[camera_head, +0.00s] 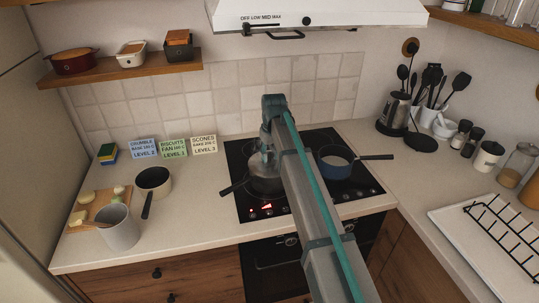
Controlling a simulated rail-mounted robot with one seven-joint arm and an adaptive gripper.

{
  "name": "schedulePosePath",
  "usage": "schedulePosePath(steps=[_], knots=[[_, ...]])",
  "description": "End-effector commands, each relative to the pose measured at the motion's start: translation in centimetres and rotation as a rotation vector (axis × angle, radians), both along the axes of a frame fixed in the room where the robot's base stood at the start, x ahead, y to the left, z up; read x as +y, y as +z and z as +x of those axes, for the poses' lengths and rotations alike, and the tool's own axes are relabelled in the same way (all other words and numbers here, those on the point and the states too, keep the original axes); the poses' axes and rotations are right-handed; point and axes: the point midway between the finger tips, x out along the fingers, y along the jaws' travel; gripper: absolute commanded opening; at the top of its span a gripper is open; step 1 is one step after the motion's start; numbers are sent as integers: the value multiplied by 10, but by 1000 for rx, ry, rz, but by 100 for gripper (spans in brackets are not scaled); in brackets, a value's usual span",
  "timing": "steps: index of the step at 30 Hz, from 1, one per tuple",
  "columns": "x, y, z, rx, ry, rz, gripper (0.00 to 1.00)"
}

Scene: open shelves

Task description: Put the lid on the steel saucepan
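The steel saucepan (265,184) sits on the left side of the black hob, with its dark handle pointing left and down. My arm crosses in front of it and hides its right side. My gripper (266,150) points down just above the saucepan. A greyish shape shows at its fingertips over the pan's top; I cannot tell whether it is the lid, or whether it touches the pan. The fingers are too small and covered to show if they are open or shut.
A blue pan (334,160) stands on the hob's right, handle pointing right. A dark-rimmed pot (153,181) and a grey canister (119,230) stand left. A dark round object (421,143) lies by the kettle (394,113).

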Motion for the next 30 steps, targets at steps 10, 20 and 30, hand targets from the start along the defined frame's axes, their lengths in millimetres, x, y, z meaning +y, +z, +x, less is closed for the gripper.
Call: schedulePosePath(steps=[10,20,30], knots=[[0,0,0,0,0,0,62],[0,0,0,0,0,0,81],[0,0,0,0,0,0,88]])
